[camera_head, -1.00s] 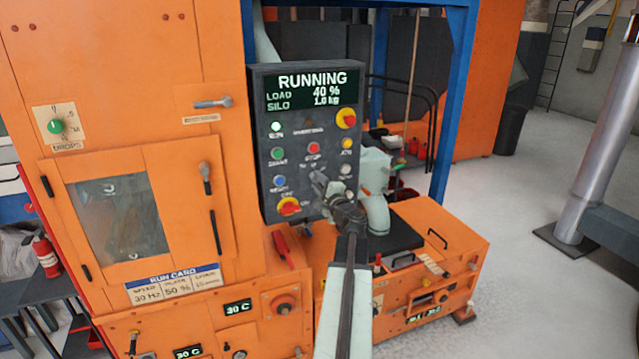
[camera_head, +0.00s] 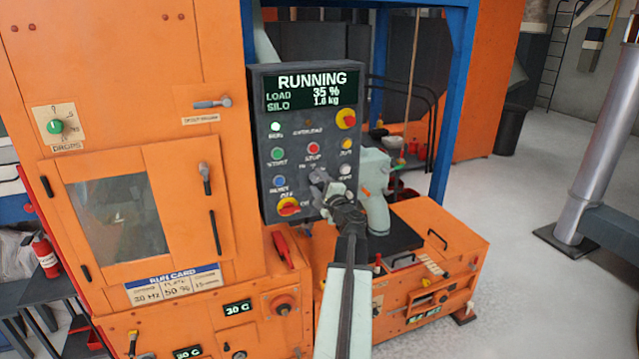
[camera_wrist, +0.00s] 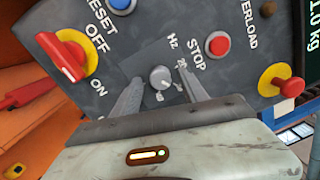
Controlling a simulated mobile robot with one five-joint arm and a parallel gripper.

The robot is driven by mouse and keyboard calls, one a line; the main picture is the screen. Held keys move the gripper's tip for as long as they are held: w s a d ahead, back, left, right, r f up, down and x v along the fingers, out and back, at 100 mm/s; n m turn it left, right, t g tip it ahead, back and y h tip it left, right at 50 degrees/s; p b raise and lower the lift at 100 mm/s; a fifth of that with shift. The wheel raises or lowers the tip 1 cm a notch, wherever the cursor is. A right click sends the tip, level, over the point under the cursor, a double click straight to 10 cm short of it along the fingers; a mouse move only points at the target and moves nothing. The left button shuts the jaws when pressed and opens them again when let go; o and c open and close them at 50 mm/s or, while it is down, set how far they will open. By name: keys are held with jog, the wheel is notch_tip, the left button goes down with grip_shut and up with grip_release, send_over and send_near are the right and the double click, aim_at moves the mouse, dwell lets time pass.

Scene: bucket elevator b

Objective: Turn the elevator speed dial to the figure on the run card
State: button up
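The speed dial (camera_wrist: 160,77) is a small grey knob marked Hz on the dark control panel (camera_head: 262,180); in the wrist view its pointer setting is too small to read. My gripper (camera_head: 326,188) is at the panel's lower right and hides the dial in the head view. In the wrist view its two fingers stand apart, one on each side of the dial, with a visible gap; whether they touch it I cannot tell. The run card (camera_head: 176,287) on the orange housing reads 30 Hz and 50 %; its last figure is blurred.
The panel display (camera_head: 312,90) shows RUNNING and load 35 %. Close to the dial are the red stop button (camera_wrist: 217,43), the red-yellow OFF/ON switch (camera_wrist: 64,60) and a red-yellow knob (camera_wrist: 283,82). A lower green display (camera_head: 424,312) is blurred. Open floor lies to the right.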

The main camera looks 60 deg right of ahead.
jog(key=v, duration=0.7)
jog(key=shift+s+a+b, duration=0.25)
jog(key=shift+s+b, duration=0.05)
jog(key=shift+s, duration=0.05)
